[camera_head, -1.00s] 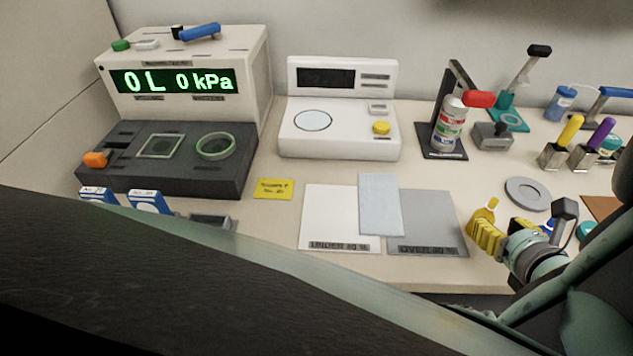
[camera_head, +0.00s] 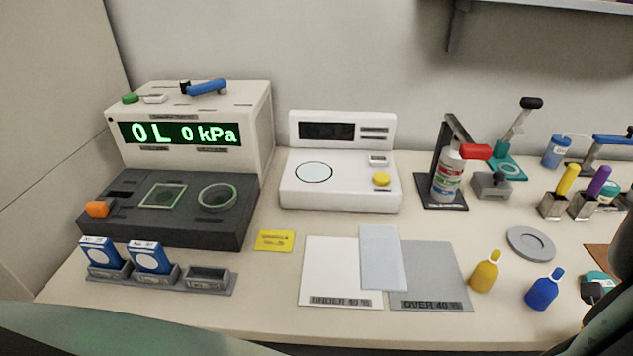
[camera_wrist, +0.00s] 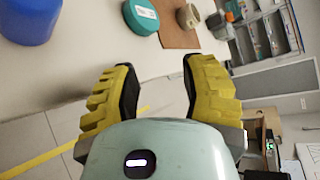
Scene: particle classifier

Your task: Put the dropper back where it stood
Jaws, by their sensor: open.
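A yellow dropper bottle (camera_head: 485,272) with a pale collar stands upright at the front right of the bench, just right of the grey OVER 40 % mat. A blue dropper bottle (camera_head: 545,290) stands upright to its right; I cannot tell which one the task means. A blue rounded body, probably the blue bottle (camera_wrist: 28,18), shows cut off at the top left of the wrist view. My gripper (camera_wrist: 157,72) has its yellow fingers wide apart with nothing between them, beyond the bench's edge in that view.
A grey ring disc (camera_head: 531,244) lies behind the bottles. A teal round thing (camera_wrist: 140,17) and a brown board (camera_wrist: 183,25) are near my gripper. White (camera_head: 341,265) and grey (camera_head: 428,270) mats lie at centre front. Open floor (camera_wrist: 55,135) shows below the bench.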

